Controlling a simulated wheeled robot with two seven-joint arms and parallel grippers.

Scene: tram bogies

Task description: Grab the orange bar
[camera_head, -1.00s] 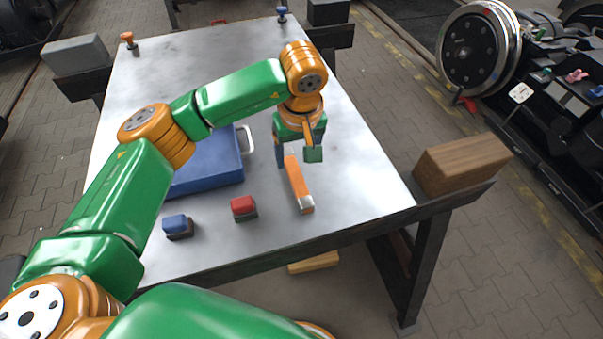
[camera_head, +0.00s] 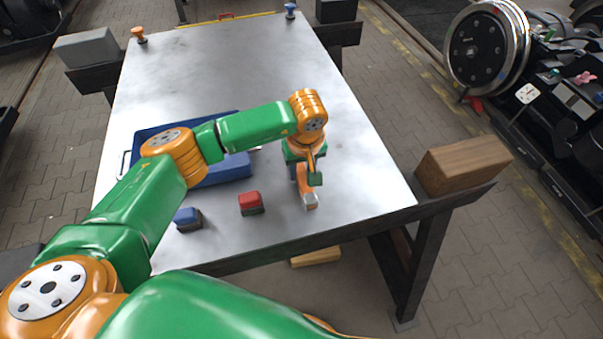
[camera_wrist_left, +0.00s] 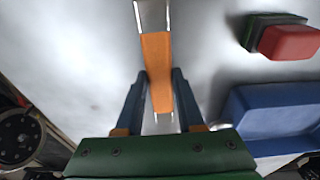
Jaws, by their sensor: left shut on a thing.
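The orange bar (camera_wrist_left: 157,62) has a silver end and lies on the metal tabletop. In the wrist view it runs between the two fingers of my left gripper (camera_wrist_left: 160,100), which is shut on it. In the head view the left gripper (camera_head: 308,184) points down onto the bar, near the front right of the table. The gripper hides most of the bar there, and only its near orange part and silver end (camera_head: 310,201) show. My right gripper is not in view.
A blue tray (camera_head: 136,143) sits left of the gripper, partly behind my arm. A red block (camera_head: 250,203) and a blue block (camera_head: 187,219) stand near the front edge. A wooden block (camera_head: 464,165) is off the table's right side. The far tabletop is mostly clear.

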